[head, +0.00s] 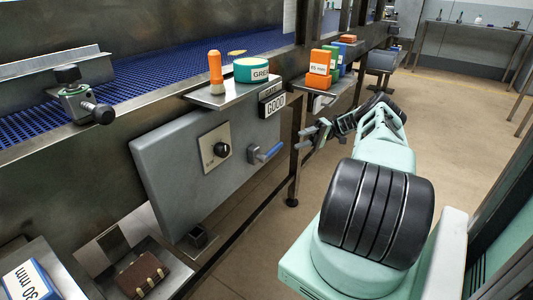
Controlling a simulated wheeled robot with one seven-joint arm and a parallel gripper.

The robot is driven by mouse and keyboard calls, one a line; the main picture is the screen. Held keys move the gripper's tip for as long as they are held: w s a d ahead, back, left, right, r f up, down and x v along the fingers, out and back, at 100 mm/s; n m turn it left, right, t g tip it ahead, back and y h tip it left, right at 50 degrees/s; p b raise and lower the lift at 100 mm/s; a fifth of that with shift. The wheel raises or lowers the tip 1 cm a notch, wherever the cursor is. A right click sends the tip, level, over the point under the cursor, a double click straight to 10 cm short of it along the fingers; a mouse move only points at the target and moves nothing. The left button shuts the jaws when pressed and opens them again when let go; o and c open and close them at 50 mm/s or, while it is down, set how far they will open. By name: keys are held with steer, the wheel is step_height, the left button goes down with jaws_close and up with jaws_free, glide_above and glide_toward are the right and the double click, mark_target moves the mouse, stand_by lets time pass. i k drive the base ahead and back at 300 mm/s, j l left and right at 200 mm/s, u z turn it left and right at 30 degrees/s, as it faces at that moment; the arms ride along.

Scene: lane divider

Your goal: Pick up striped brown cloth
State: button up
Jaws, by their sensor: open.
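The striped brown cloth (141,275) looks like a small folded brown bundle with lighter stripes. It lies on a low metal tray (178,268) at the bottom left of the head view. My gripper (303,138) is at the end of my arm, near the middle of the view, with its dark fingers open and pointing left. It is well up and to the right of the cloth, apart from it, beside the grey control panel. I see nothing between the fingers.
A shelf above holds an orange marker (215,72) and green tape roll (251,70). A blue-and-white block (30,281) is left of the cloth. Open floor lies right.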

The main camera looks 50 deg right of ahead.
mark_target(142, 274)
steer(key=k+l, duration=0.5)
steer(key=k, duration=0.15)
steer(key=k+l, duration=0.55)
steer(key=k, duration=0.15)
